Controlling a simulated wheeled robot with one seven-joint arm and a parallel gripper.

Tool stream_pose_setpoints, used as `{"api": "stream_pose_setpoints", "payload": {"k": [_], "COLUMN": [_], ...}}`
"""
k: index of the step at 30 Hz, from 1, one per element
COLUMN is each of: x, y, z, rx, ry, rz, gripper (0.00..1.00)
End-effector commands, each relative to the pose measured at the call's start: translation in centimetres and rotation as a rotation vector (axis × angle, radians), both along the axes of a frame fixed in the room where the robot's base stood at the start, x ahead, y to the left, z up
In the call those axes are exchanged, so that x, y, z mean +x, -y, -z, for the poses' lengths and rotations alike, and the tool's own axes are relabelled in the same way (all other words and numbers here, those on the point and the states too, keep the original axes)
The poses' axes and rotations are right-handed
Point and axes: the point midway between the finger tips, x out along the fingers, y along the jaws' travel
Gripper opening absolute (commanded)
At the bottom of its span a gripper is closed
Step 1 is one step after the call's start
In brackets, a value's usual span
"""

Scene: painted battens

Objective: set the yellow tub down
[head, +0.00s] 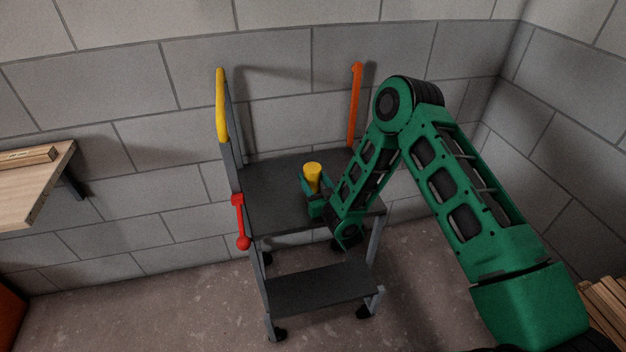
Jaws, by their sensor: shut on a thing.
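The yellow tub (313,172) is a small upright cylinder near the middle of the head view. My gripper (312,190) is shut on it, with the fingers around its lower part. The tub appears over the dark top platform (270,180) of a step stand. The gripper and wrist hide the tub's lower part, so I cannot tell whether it touches the platform. My green arm reaches in from the right.
The stand has a yellow-topped rail (221,105) at left, an orange upright (355,105) at back right, a red handle (240,222) and a lower step (318,288). A wooden shelf (35,185) is at left. The platform's left part is clear.

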Motion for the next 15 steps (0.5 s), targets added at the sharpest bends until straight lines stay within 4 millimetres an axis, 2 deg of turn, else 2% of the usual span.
{"api": "stream_pose_setpoints", "payload": {"k": [8, 9, 11, 15], "x": [0.01, -0.02, -0.02, -0.01], "y": [-0.03, -0.02, -0.01, 0.00], "z": [0.09, 0.14, 0.13, 0.12], "rx": [0.000, 0.000, 0.000, 0.000], "ry": [0.001, 0.000, 0.000, 0.000], "rz": [0.000, 0.000, 0.000, 0.000], "gripper": [0.13, 0.52, 0.63, 0.63]}}
